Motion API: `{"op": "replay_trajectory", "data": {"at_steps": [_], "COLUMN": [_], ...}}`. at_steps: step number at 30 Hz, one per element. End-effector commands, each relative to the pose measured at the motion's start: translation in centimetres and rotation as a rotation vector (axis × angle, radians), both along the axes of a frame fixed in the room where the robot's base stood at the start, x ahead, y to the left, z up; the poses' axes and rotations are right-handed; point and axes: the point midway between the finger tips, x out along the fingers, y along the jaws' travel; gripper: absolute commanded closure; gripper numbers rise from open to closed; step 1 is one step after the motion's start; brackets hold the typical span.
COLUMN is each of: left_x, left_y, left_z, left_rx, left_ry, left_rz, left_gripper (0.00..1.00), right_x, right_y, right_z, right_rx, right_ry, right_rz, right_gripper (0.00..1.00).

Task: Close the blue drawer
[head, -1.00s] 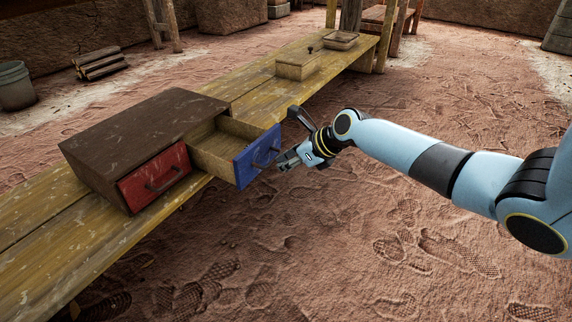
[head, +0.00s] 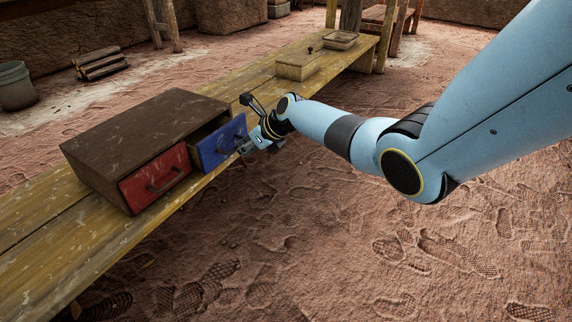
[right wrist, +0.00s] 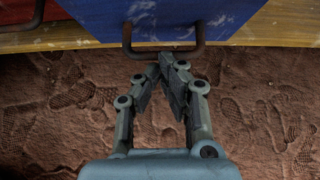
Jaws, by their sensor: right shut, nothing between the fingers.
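The blue drawer (head: 222,142) is in the right bay of a dark wooden cabinet (head: 140,130) and stands out a short way, with a little of its inside showing behind the front. In the right wrist view the blue front (right wrist: 160,18) carries a dark bar handle (right wrist: 163,53). My right gripper (head: 243,148) is shut and empty, its fingertips at the handle. In the right wrist view the shut fingertips (right wrist: 167,62) meet just below the handle bar; I cannot tell if they touch it. My left gripper is not in view.
A red drawer (head: 155,178) with a dark handle is shut beside the blue one. The cabinet stands on a long wooden bench (head: 60,255). A small lidded box (head: 297,68) sits farther along it. The ground in front is clear.

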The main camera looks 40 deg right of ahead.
Motion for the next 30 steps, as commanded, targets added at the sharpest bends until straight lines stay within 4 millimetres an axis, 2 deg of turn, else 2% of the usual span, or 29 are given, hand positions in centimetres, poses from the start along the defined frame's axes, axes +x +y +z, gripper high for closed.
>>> {"op": "replay_trajectory", "data": {"at_steps": [4, 10, 30], "left_x": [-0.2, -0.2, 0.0], "left_y": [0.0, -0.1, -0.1], "left_z": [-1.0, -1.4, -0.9], "left_rx": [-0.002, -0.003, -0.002], "left_ry": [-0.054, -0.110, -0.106], "left_rz": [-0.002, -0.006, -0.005], "left_gripper": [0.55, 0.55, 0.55], "right_x": [2.1, 3.7, 4.0], "right_y": [1.0, 1.6, 1.9], "right_z": [-0.4, -0.4, 0.1], "right_rx": [0.001, 0.000, 0.002], "right_ry": [0.004, 0.005, 0.002], "right_rz": [0.000, 0.001, 0.001], "right_gripper": [1.00, 1.00, 1.00]}}
